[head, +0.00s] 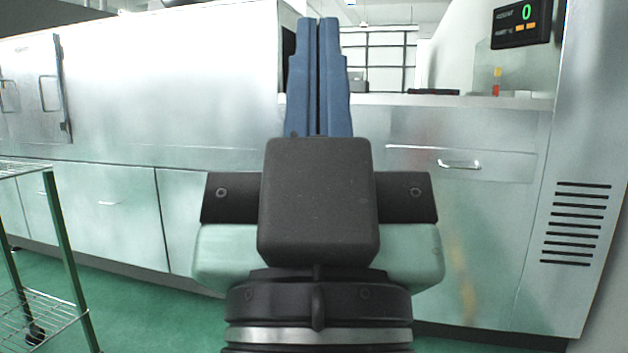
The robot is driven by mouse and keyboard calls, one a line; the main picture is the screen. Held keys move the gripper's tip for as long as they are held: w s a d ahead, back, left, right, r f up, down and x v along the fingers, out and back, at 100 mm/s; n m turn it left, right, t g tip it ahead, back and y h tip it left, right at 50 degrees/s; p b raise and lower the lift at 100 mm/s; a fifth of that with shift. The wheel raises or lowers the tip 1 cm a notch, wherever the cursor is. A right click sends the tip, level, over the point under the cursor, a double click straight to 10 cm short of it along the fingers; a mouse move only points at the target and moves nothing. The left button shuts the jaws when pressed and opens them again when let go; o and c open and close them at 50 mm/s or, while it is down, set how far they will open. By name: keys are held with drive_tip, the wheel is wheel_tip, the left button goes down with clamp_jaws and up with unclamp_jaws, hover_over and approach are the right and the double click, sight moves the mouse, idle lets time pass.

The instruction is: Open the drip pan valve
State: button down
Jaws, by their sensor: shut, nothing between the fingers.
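My gripper (318,22) is in the middle of the head view, with its two blue fingers pointing up and away from me. The fingers lie side by side and are shut, with nothing between them. They stand in front of the metal cabinets and appear to touch nothing. I cannot make out a drip pan or its valve in this view. My gripper and wrist hide the middle of the scene.
A long metal machine (170,90) with a handled door fills the left. A metal cabinet (480,240) with a drawer handle (459,164) stands right. A counter display (521,24) shows 0. A small red-and-yellow item (496,82) stands below it. A wire rack (62,240) is near left; green floor shows beside it.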

wheel_tip(320, 180, up, 46)
drive_tip(key=p, duration=4.3)
drive_tip(key=shift+r+p, duration=0.2)
drive_tip(key=shift+p, duration=0.15)
